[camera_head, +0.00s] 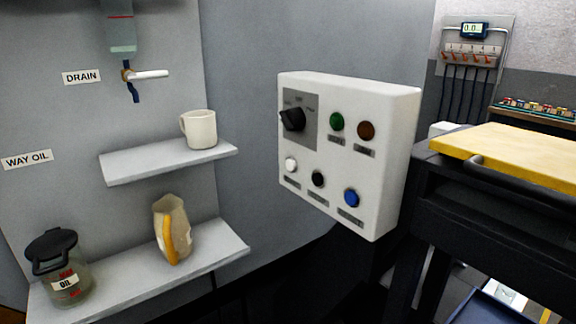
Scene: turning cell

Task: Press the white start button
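The white start button (291,165) is at the lower left of a white control box (386,160) on the grey wall. A black button (318,179) and a blue button (351,198) follow to its right. Above are a black rotary knob (293,119), a green round button or lamp (337,121) and a brown-red one (366,131). The labels are too small to read. Nothing covers the white button. My gripper is not in view.
Left of the box, an upper shelf (130,168) holds a mug (202,130). A lower shelf (120,290) holds a pitcher (160,230) and an oil jar (75,283). A drain valve (148,74) hangs above. A yellow-topped dark bench (520,150) stands right. Space before the box looks clear.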

